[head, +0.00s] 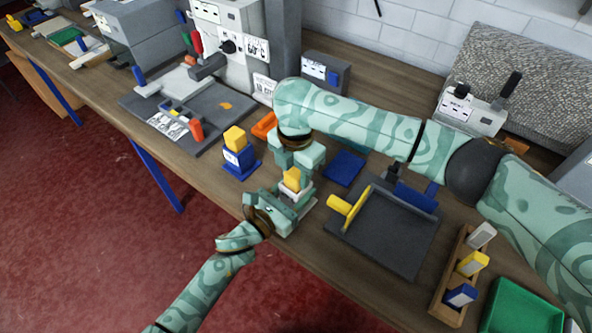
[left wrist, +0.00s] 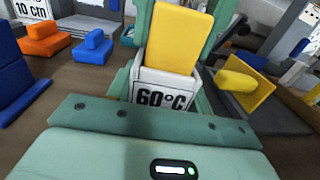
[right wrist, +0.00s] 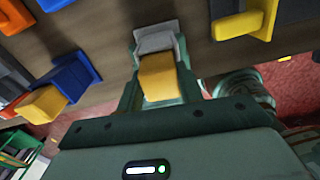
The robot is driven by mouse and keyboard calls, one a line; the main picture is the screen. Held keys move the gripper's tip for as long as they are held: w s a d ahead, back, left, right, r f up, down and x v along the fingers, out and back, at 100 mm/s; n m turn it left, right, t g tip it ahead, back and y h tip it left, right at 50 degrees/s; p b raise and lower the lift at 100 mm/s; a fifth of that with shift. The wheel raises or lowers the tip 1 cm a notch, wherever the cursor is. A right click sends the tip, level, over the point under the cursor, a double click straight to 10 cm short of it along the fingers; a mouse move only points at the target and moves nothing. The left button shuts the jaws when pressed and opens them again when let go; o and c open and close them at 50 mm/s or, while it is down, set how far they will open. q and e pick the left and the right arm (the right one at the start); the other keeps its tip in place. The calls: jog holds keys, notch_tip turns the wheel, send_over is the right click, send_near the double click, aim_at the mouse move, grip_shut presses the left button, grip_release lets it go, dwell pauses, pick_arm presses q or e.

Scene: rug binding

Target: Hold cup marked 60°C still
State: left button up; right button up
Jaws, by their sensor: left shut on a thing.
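The cup marked 60°C (left wrist: 165,92) is a pale grey holder with a black-on-white label. A yellow block (left wrist: 180,35) stands up out of it; the block also shows in the head view (head: 292,180). My left gripper (head: 290,203) is shut on the cup near the table's front edge. My right gripper (head: 298,158) is just behind and above the cup. Its fingers lie on either side of the yellow block (right wrist: 157,78) in the right wrist view. I cannot tell whether they touch it.
A blue stand with a yellow block (head: 235,140) is left of the cup. A dark tray with a yellow handle (head: 385,235) is to the right, and a blue pad (head: 344,168) lies behind. A wooden rack (head: 448,295) and a green bin (head: 520,308) are front right.

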jog(key=c, duration=0.4)
jog(key=shift+r, duration=0.15)
jog(key=shift+r, duration=4.1)
pick_arm(q)
jog(key=o, duration=1.2)
